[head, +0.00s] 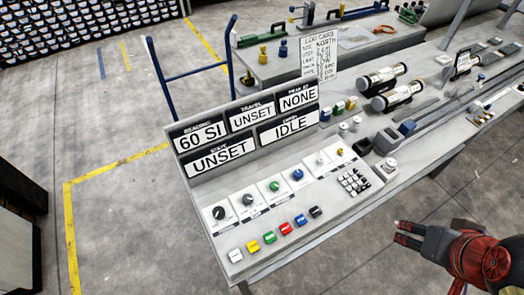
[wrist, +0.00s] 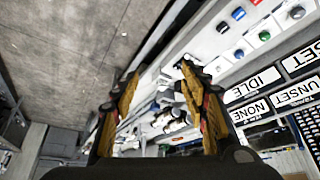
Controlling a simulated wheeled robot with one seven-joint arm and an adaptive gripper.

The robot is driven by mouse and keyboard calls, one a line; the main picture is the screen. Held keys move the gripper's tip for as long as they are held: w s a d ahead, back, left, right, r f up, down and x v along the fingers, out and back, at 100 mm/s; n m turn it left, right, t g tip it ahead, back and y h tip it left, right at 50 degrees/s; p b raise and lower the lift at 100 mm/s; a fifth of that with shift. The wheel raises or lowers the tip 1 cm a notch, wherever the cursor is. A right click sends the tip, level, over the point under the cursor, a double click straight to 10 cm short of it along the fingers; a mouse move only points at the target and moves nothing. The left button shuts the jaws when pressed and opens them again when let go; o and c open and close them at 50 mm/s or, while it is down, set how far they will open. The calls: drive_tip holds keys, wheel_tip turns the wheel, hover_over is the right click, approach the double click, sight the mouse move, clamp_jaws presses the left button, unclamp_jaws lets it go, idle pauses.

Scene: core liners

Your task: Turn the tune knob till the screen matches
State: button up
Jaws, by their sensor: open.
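A sloped console (head: 290,205) carries a row of knobs: a black knob (head: 219,213), a dark knob (head: 247,200), a green knob (head: 274,186) and a blue knob (head: 298,174). Their labels are too small to read, so I cannot tell which is the tune knob. The screen panel (head: 245,130) behind them reads 60 SI, UNSET, NONE, UNSET and IDLE. My gripper (head: 399,233) is open and empty at the right, off the console's front and apart from the knobs. In the wrist view my gripper (wrist: 160,72) has its fingers spread, with the console beyond.
Colored push buttons (head: 269,237) line the console's front edge, with a keypad (head: 354,182) at its right. A log card (head: 320,57) stands behind. Cylinders (head: 391,97) lie on the bench to the right. A blue rail (head: 190,72) stands behind the console.

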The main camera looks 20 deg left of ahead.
drive_tip(key=m+g+p, duration=0.1)
drive_tip(key=g+p, duration=0.5)
drive_tip(key=p, duration=0.6)
hover_over(300, 172)
drive_tip(key=s+d, duration=0.2)
drive_tip(key=s, duration=0.1)
drive_tip(key=shift+h, duration=0.3)
drive_tip(key=f, duration=2.1)
drive_tip(key=shift+s+a+f, duration=0.1)
drive_tip(key=shift+a, duration=0.1)
drive_tip(key=w, duration=0.1)
drive_tip(key=w+a+r+m, duration=0.1)
drive_tip(key=w+m, duration=0.1)
drive_tip(key=shift+w+a+r, duration=0.1)
drive_tip(key=shift+a+r, duration=0.15)
drive_tip(key=shift+a, duration=0.15)
drive_tip(key=shift+m, duration=0.4)
drive_tip(key=shift+f, duration=0.35)
drive_tip(key=shift+f+b, duration=0.45)
drive_tip(key=shift+f, duration=3.1)
drive_tip(key=c, duration=0.3)
drive_tip(key=c, duration=0.7)
